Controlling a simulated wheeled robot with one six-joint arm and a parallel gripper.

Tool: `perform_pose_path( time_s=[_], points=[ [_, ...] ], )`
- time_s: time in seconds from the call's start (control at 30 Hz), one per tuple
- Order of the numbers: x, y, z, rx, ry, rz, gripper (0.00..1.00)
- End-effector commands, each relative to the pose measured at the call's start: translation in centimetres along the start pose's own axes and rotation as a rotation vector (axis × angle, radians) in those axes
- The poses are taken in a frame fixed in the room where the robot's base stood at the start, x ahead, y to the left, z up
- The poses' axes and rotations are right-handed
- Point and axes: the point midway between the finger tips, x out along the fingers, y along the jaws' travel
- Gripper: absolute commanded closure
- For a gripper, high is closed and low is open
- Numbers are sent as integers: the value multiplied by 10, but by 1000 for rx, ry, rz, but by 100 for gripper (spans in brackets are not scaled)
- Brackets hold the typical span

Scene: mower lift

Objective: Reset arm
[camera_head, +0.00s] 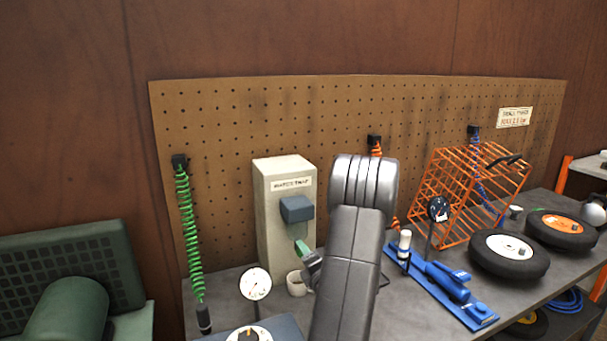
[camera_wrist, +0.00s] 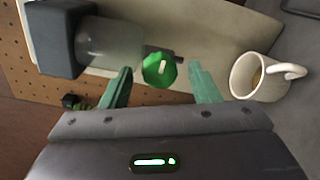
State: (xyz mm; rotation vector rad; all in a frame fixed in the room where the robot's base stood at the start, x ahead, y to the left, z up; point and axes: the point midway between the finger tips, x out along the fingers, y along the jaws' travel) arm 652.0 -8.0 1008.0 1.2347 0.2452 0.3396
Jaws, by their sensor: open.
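My gripper (camera_wrist: 161,67) is open in the wrist view, its two green fingers on either side of a round green knob (camera_wrist: 159,71) with a white mark. Gaps show between the knob and both fingers. The knob sits at the end of a clear bowl (camera_wrist: 110,42) under a dark blue-grey block (camera_wrist: 55,38). In the head view my gripper (camera_head: 306,255) is by the beige box labelled water trap (camera_head: 283,205), below its blue-grey block (camera_head: 297,209). My own arm hides part of that area, and the knob is hard to make out there.
A white cup (camera_head: 295,284) stands on the bench below the gripper; it also shows in the wrist view (camera_wrist: 246,77). A gauge (camera_head: 255,284) stands left of it. A blue pump (camera_head: 450,285), orange wire rack (camera_head: 470,190) and wheels (camera_head: 509,256) lie to the right.

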Motion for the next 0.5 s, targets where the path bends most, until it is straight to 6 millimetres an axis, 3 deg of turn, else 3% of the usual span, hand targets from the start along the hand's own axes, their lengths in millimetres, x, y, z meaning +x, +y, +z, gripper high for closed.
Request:
perform_pose_path(
  time_s=[0.5],
  points=[
    [0,0,0,-438,1,1,44]
  ],
)
